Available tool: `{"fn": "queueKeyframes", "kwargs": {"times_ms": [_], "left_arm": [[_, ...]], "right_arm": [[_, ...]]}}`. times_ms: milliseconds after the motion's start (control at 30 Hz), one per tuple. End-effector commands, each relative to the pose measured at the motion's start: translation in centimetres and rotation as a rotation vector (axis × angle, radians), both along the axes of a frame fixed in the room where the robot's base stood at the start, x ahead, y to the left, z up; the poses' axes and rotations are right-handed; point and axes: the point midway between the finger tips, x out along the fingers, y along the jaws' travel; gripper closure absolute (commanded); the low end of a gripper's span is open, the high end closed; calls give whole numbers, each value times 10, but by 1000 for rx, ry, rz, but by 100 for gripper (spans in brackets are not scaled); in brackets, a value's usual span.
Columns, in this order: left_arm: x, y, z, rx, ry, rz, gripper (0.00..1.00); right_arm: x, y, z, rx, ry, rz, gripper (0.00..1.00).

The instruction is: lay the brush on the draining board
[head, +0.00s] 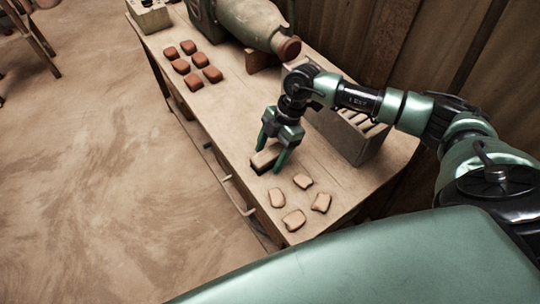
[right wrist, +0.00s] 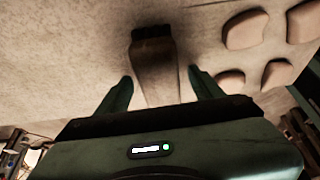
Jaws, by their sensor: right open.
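The brush (head: 266,157) lies on the wooden bench below my right gripper (head: 270,160). In the right wrist view the brush (right wrist: 156,72) has a pale wooden body and a dark end pointing away. My right gripper (right wrist: 160,78) is open, with one finger on each side of the brush's body. Whether the fingers touch it, I cannot tell. A pale box with a slatted top (head: 350,138) stands behind the gripper, partly hidden by my right arm; it looks like the draining board. My left gripper is not in view.
Several pale tiles (head: 293,220) lie on the bench (head: 228,120) near the brush. Several red-brown tiles (head: 181,66) lie farther left. A large bottle-shaped machine part (head: 250,20) lies at the back, with a grey block (head: 150,16) at the far end.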

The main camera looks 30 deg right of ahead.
Motion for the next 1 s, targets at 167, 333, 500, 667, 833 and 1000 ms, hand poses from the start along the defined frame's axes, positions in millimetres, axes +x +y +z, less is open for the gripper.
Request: {"fn": "queueKeyframes", "kwargs": {"times_ms": [167, 333, 500, 667, 833, 1000], "left_arm": [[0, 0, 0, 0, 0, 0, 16], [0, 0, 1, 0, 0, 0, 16], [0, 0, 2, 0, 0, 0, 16], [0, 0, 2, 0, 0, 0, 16], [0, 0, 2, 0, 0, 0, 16], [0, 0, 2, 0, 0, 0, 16]], "right_arm": [[0, 0, 0, 0, 0, 0, 33], [0, 0, -1, 0, 1, 0, 33], [0, 0, -4, 0, 1, 0, 33], [0, 0, -5, 0, 1, 0, 33], [0, 0, -5, 0, 1, 0, 36], [0, 0, -5, 0, 1, 0, 83]]}}
